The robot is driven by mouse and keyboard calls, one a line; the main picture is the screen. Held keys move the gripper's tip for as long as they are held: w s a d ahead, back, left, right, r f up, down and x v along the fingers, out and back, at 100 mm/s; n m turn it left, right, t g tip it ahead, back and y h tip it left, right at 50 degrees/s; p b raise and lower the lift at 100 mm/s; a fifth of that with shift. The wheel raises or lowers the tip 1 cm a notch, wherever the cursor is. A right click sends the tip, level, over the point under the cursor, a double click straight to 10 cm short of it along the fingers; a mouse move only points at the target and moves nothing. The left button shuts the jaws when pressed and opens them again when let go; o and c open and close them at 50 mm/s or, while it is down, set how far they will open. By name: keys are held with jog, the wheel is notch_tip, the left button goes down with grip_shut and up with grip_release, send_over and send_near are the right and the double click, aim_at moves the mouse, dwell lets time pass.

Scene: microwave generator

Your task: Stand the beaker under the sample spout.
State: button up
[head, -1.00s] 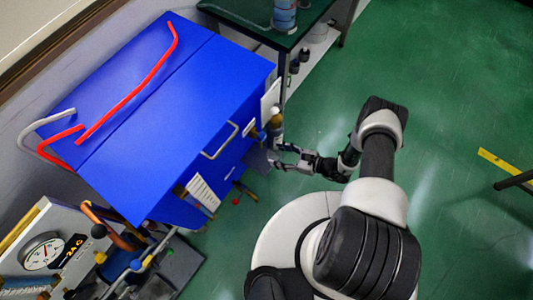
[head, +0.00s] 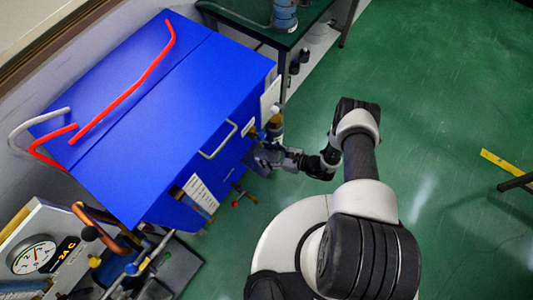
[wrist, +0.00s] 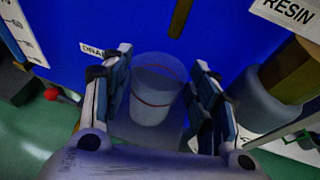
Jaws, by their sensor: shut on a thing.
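The beaker (wrist: 152,92) is a clear, pale cup with a reddish band, seen in the wrist view. My gripper (wrist: 158,98) is shut on it, with one finger at each side; the beaker looks roughly upright. In the head view my gripper (head: 268,158) is close to the front of the blue cabinet (head: 165,120), and the beaker cannot be made out there. A brown, pipe-like piece (wrist: 180,18) shows against the blue face beyond the beaker. I cannot tell whether it is the sample spout.
A grey cylinder (wrist: 262,100) under a RESIN label (wrist: 292,15) stands close to the right finger. A DRAIN-like label (wrist: 95,50) is at left. A gauge panel (head: 38,255) is at lower left. Green floor (head: 430,100) is open at right.

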jog(key=o, duration=1.3)
jog(key=shift+f, duration=0.1)
jog(key=shift+o, duration=0.2)
